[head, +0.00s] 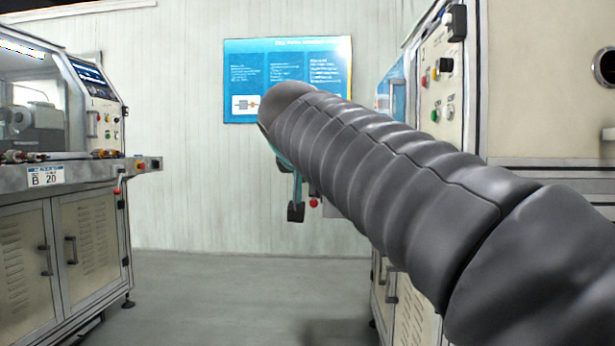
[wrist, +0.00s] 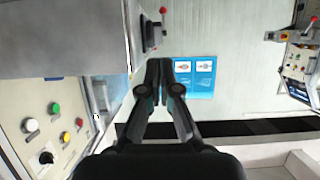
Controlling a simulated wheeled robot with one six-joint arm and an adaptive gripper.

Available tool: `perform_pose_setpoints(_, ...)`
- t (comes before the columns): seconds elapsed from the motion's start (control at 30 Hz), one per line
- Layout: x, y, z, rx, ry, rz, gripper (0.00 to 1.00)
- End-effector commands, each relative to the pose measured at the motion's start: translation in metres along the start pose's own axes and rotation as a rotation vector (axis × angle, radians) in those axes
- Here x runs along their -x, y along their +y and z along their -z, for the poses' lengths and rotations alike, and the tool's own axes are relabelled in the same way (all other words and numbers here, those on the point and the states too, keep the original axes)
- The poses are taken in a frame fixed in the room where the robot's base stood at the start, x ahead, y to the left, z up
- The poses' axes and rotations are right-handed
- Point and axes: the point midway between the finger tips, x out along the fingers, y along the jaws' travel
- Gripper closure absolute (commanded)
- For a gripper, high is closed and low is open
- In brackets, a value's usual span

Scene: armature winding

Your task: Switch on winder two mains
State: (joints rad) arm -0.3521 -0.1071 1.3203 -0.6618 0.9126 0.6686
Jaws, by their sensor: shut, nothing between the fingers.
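My gripper's fingers (wrist: 167,82) are shut and empty in the wrist view, in free air right of the near machine's control panel (wrist: 48,130). That panel has a black rotary knob (wrist: 46,157) and green (wrist: 55,108), white, yellow and red buttons. In the head view the right machine's panel (head: 436,95) shows a black switch (head: 455,22), a black knob and several buttons. I cannot read which machine is winder two.
The left machine (head: 60,230), labelled B 20, stands across a clear grey floor (head: 240,290). A blue poster (head: 240,60) hangs on the back wall.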

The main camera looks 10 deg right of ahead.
Motion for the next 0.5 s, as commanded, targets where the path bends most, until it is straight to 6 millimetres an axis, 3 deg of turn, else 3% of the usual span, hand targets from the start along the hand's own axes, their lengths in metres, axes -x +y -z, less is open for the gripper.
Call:
perform_pose_setpoints(0.2,0.027,-0.001,-0.011,0.001,0.000,0.002,1.00)
perform_pose_setpoints(0.5,0.034,0.001,-0.013,0.000,-0.001,-0.001,1.00)
